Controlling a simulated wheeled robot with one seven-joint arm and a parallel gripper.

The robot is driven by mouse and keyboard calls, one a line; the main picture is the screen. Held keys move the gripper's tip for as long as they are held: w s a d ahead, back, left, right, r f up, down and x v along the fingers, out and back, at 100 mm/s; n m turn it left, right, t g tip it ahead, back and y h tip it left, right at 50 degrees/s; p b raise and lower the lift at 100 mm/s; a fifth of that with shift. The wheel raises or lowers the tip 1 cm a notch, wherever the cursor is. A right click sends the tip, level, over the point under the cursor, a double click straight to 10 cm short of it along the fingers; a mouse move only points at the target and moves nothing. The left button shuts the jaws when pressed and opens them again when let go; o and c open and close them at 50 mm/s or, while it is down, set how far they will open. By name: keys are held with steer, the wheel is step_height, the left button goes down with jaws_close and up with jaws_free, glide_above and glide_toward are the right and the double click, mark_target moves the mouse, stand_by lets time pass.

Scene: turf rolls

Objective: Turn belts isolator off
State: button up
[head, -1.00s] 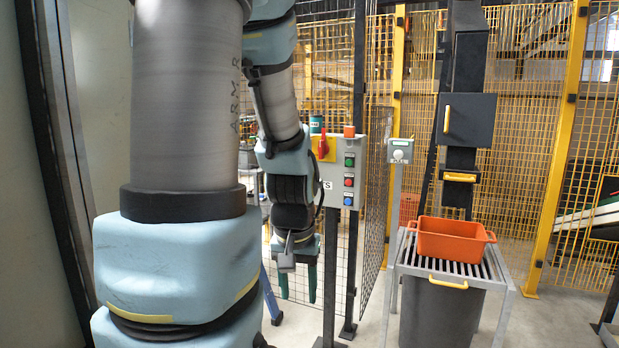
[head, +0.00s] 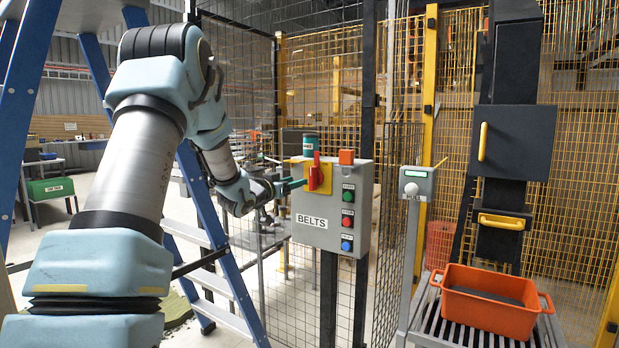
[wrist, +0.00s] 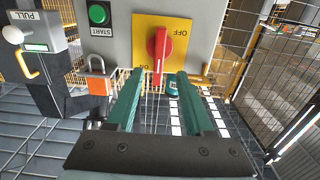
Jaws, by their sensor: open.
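The grey BELTS panel (head: 311,223) stands on a post in the head view. Its red rotary handle (head: 315,173) sits upright on a yellow plate (head: 327,185). In the wrist view the handle (wrist: 160,48) has its narrow end toward the ON mark, and OFF is lettered to the side. My gripper (head: 290,186) is open and empty, with green fingers just left of the handle in the head view. In the wrist view my gripper (wrist: 158,84) has its two fingertips either side of the handle's narrow end, seemingly a little short of it. Contact cannot be told.
Green, red and blue buttons (head: 347,222) line the panel's right side. A pull-knob box (head: 416,187) and an orange crate (head: 489,300) are to the right. A blue ladder (head: 205,210) stands behind my arm.

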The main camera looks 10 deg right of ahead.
mark_target(311, 177)
steer(key=p+x, duration=0.3)
steer(key=x, duration=0.6)
jaws_close()
stand_by(0.5)
